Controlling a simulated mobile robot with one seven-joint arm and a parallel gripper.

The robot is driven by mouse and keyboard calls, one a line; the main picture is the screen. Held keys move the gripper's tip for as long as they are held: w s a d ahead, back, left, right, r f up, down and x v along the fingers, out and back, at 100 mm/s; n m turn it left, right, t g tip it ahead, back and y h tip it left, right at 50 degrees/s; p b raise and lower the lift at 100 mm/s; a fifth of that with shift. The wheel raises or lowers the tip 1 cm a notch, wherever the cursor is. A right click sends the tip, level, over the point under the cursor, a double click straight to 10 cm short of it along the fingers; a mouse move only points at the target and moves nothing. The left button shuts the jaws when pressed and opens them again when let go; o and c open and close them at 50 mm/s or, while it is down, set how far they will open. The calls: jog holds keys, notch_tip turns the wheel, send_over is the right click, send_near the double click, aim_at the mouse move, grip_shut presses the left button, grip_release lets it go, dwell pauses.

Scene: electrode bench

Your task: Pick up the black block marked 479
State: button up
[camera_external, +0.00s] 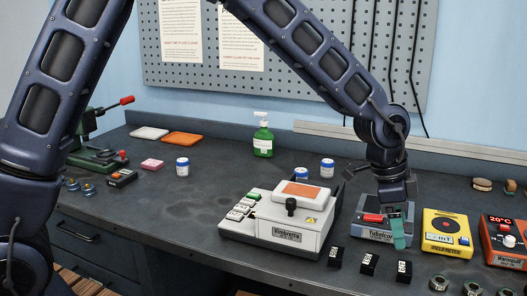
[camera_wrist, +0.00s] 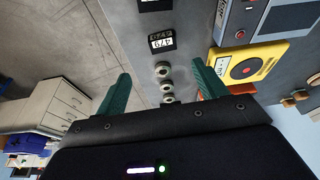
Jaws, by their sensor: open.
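Several small black blocks with white labels stand in a row near the bench's front edge. In the wrist view, the block whose label appears to read 479 (camera_wrist: 162,41) lies above and between my fingertips. It seems to be the rightmost of the row in the external view (camera_external: 404,271), where its label is too small to read surely. A second black block (camera_wrist: 155,5) is cut off at the top of the wrist view. My gripper (camera_external: 396,232) has teal fingers spread apart with nothing between them. It hangs above the bench, in front of the grey device, apart from the blocks.
Small metal round pieces (camera_wrist: 166,85) continue the row beside the block. A yellow meter (camera_external: 447,233), a grey device (camera_external: 366,231) and an orange-red unit (camera_external: 503,243) stand behind. A white machine (camera_external: 284,228) is to the left. The bench's left middle is mostly clear.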

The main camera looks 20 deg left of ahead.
send_over(405, 267)
jog(key=a, duration=0.2)
jog(key=f, duration=0.2)
jog(key=s+f, duration=0.1)
jog(key=f, duration=0.1)
jog(key=shift+f, duration=0.2)
jog(key=shift+w+x, duration=0.2)
jog(key=shift+x, duration=1.2)
jog(key=shift+w+x, duration=0.15)
jog(key=shift+x, duration=1.3)
jog(key=shift+r, duration=0.1)
jog(key=shift+c, duration=0.4)
jog(key=c, duration=1.2)
